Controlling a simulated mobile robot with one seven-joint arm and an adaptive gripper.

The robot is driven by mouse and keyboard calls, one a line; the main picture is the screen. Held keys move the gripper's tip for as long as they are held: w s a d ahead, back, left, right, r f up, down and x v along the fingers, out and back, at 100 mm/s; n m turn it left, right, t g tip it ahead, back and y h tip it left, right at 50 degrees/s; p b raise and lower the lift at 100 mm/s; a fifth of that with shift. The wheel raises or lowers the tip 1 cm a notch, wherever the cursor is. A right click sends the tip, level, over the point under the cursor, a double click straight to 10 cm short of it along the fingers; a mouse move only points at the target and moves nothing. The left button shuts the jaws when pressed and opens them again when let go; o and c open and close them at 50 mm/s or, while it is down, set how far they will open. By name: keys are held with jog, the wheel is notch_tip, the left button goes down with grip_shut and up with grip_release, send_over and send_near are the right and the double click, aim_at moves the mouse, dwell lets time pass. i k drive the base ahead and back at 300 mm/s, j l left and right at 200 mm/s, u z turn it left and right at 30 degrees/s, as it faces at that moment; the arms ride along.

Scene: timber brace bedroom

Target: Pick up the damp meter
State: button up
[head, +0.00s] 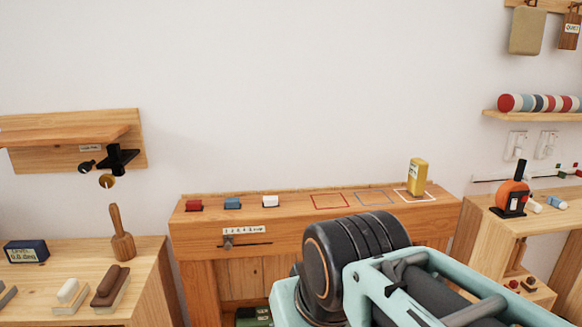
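A yellow block-shaped device (418,177), which looks like the damp meter, stands upright at the right end of the wooden ledge (285,243). It is on or within a white outlined square, and its top has a darker edge. Its label is too small to read. Part of my arm, turquoise with a black round joint, rises in the lower middle and right, below and in front of the device. My gripper's fingers do not show in the head view.
A left bench holds a mallet (122,238) and brushes. A right bench holds an orange reel (511,196).

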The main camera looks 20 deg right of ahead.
aim_at(418, 169)
jog(key=i+l, duration=0.1)
jog(key=l, duration=0.95)
jog(key=i+l, duration=0.15)
jog(key=l, duration=0.35)
